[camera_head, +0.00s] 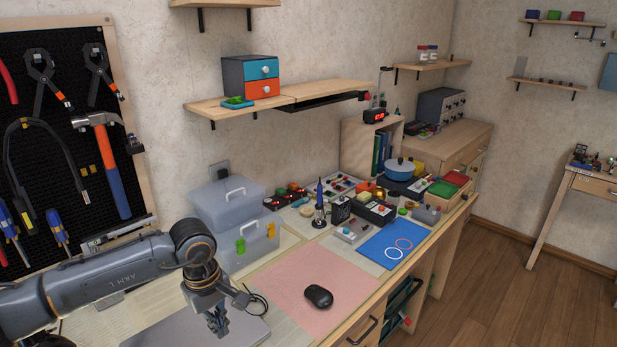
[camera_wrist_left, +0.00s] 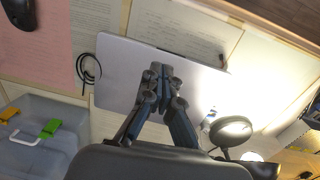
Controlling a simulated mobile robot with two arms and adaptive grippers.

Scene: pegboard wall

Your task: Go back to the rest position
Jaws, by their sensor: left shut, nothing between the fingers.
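My left gripper (camera_head: 219,325) hangs down over the front left part of the workbench, above a closed grey laptop-like slab (camera_head: 165,330). In the left wrist view the left gripper (camera_wrist_left: 160,70) points at the same slab (camera_wrist_left: 115,65); its fingers are together with nothing between them. The left arm comes in from the left in the head view, in front of the lower pegboard. My right gripper is not in view.
Clear plastic boxes (camera_head: 232,208) stand just behind my left gripper. A black mouse (camera_head: 318,296) lies on a pink mat (camera_head: 290,283) to its right. A pegboard (camera_head: 62,110) with tools hangs at left. A shelf (camera_head: 340,88) juts above the bench. Floor (camera_head: 510,290) is clear at right.

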